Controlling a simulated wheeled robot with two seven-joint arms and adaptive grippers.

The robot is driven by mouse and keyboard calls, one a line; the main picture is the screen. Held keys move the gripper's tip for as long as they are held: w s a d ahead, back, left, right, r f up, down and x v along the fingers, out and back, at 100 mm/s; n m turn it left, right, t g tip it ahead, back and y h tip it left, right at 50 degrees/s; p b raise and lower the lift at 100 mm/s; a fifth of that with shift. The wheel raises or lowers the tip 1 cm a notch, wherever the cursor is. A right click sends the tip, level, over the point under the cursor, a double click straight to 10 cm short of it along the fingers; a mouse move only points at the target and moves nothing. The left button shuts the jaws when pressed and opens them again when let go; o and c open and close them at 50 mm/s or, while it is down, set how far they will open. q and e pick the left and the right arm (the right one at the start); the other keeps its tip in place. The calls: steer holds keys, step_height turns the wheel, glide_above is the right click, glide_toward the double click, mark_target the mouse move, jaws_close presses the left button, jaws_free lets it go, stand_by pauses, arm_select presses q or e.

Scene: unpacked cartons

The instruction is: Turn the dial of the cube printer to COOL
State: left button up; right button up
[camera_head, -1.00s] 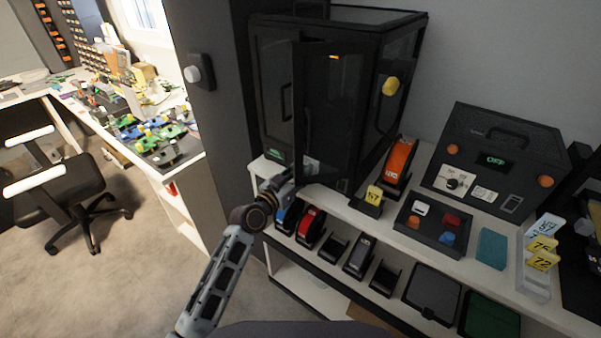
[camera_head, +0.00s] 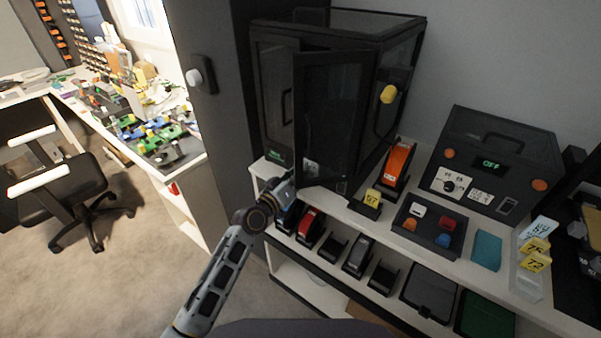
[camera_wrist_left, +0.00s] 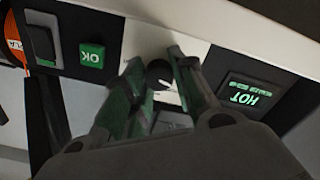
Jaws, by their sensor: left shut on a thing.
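The cube printer (camera_head: 360,20) is a dark glass-walled cabinet at the back, its dark glazed door (camera_head: 335,115) swung open towards me. My left gripper (camera_head: 286,181) is at the printer's lower front, partly hidden beside the door. In the left wrist view the gripper (camera_wrist_left: 160,66) is shut on a round black dial (camera_wrist_left: 158,74), one finger on each side. White label material surrounds the dial; its marks are mostly hidden. The printer's display (camera_wrist_left: 246,95) reads HOT in green, upside down in that view. My right gripper is not in view.
A green OK tag (camera_wrist_left: 91,54) lies beside the dial panel. Another dark machine (camera_head: 495,155) at right shows OFF and has its own dial. The shelf holds an orange spool holder (camera_head: 398,165) and a tray of coloured pieces (camera_head: 428,228). An office chair (camera_head: 65,190) stands left.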

arm_select(q)
steer(key=shift+n, duration=0.7)
steer(key=shift+n+p, duration=0.3)
steer(key=shift+n, duration=0.4)
steer(key=o, duration=0.8)
steer(key=shift+o, duration=1.1)
steer(key=shift+v, duration=0.8)
steer(key=v, duration=1)
steer(key=shift+s, duration=0.15)
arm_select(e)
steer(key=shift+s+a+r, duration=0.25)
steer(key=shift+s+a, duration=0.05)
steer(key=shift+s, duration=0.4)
